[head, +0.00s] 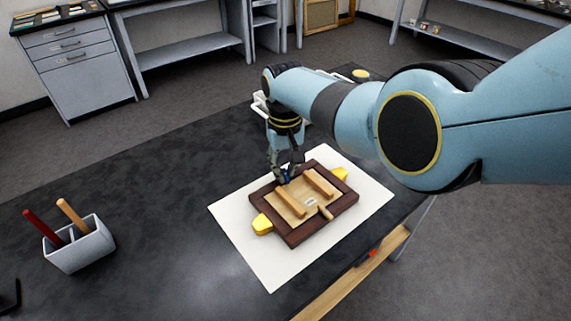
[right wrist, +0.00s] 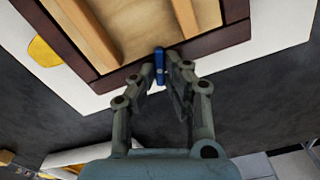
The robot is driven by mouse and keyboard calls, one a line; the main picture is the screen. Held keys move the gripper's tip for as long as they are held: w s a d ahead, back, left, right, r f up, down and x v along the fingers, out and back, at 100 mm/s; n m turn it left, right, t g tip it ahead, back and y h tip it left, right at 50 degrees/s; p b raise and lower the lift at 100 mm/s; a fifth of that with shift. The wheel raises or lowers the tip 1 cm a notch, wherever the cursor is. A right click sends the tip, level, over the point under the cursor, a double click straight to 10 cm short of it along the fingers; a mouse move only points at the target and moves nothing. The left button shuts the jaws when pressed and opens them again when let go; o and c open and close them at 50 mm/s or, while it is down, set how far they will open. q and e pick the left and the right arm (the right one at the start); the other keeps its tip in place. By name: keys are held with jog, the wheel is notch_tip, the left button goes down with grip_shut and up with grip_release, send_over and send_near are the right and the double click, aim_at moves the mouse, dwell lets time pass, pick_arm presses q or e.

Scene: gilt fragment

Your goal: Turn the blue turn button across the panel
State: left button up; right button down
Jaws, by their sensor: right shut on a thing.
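The blue turn button (right wrist: 159,62) shows in the right wrist view at the dark wooden frame (right wrist: 230,37), its long side pointing roughly across that rail. In the head view only a bit of the blue button (head: 286,177) shows between the fingers at the frame's far edge. My right gripper (head: 284,178) points down there and is shut on the button, one finger on each side, as the right wrist view (right wrist: 160,72) shows. The tan panel (head: 311,200) lies inside the frame and carries two wooden bars. My left gripper is not in view.
The frame rests on a white sheet (head: 270,270) on a dark table (head: 150,200). Yellow pieces (head: 262,224) stick out at two sides of the frame. A grey holder (head: 80,245) with two sticks stands at the left. The table between holder and sheet is clear.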

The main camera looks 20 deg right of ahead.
aim_at(284, 173)
jog(key=shift+n, duration=1.4)
jog(key=shift+a, duration=0.1)
jog(key=c, duration=1.4)
grip_release()
notch_tip(284, 173, up, 12)
